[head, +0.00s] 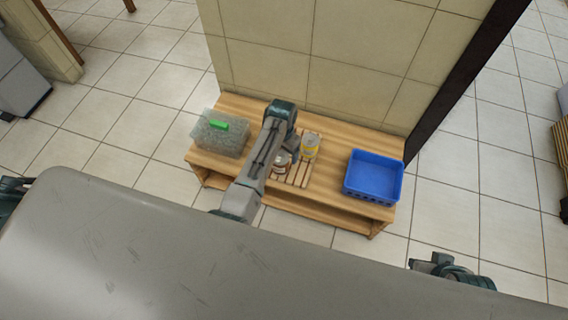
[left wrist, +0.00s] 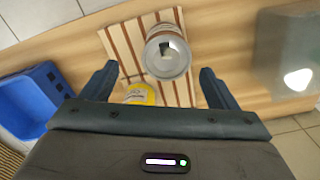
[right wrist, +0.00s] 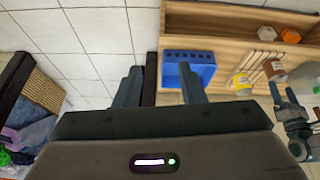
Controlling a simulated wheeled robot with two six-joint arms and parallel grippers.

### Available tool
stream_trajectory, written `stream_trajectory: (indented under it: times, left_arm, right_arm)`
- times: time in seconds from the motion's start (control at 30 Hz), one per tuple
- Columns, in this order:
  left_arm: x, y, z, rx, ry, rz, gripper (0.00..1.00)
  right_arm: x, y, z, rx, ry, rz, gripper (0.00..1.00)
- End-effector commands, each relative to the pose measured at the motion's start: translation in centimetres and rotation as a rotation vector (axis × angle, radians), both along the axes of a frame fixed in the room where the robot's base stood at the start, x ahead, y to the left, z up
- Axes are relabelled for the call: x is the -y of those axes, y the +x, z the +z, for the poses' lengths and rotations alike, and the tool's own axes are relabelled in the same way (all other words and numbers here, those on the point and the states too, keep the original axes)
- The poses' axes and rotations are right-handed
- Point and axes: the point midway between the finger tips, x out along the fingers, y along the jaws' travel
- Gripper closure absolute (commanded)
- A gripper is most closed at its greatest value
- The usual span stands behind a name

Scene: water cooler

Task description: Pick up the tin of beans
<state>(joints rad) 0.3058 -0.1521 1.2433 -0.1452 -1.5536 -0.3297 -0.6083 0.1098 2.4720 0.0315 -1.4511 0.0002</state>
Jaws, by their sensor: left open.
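A tin with a bare metal lid (left wrist: 168,55) and a brown and white side (head: 281,163) stands upright on a slatted board; I cannot read its label. A yellow-labelled container (head: 310,147) stands close by on the board; its yellow part (left wrist: 140,94) shows in the left wrist view. My left gripper (left wrist: 158,72) is open and empty above the board, its fingers spread on either side of the view of the tin. In the head view my left arm partly covers the tin. My right gripper (right wrist: 160,72) is open and empty, away from the tins.
The slatted board (head: 303,174) lies on a wooden bench (head: 329,185) against a tiled wall. Bench space between board and basket is clear.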

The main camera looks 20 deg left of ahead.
Motion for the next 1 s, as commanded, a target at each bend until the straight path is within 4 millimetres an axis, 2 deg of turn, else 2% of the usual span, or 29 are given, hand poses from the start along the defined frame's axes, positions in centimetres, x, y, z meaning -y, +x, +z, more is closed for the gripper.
stream_trajectory:
  times: [0.03,0.1,0.37,0.63,0.97,1.0]
  left_arm:
    - [-0.1,-0.1,-1.2,-0.004,0.001,0.0,0.18]
    - [0.0,0.0,-2.3,-0.002,0.0,0.0,0.18]
    - [-0.2,0.1,-4.5,0.0,0.0,0.001,0.18]
    - [-0.8,0.4,-8.4,-0.002,0.001,0.001,0.18]
    - [-0.7,0.4,-9.0,0.001,0.0,0.002,0.18]
    - [-0.7,0.4,-9.0,0.001,0.0,0.002,0.24]
  right_arm:
    - [-0.2,0.1,-0.5,0.013,0.009,0.001,0.64]
    - [-0.4,0.4,-0.8,0.036,0.022,0.003,0.64]
    - [-1.0,0.9,-1.4,0.085,0.046,0.006,0.64]
    - [-2.0,1.7,-2.5,0.187,0.101,0.005,0.64]
    - [-2.2,2.0,-2.5,0.212,0.114,0.004,0.64]
    - [-2.2,2.0,-2.5,0.212,0.114,0.004,0.64]
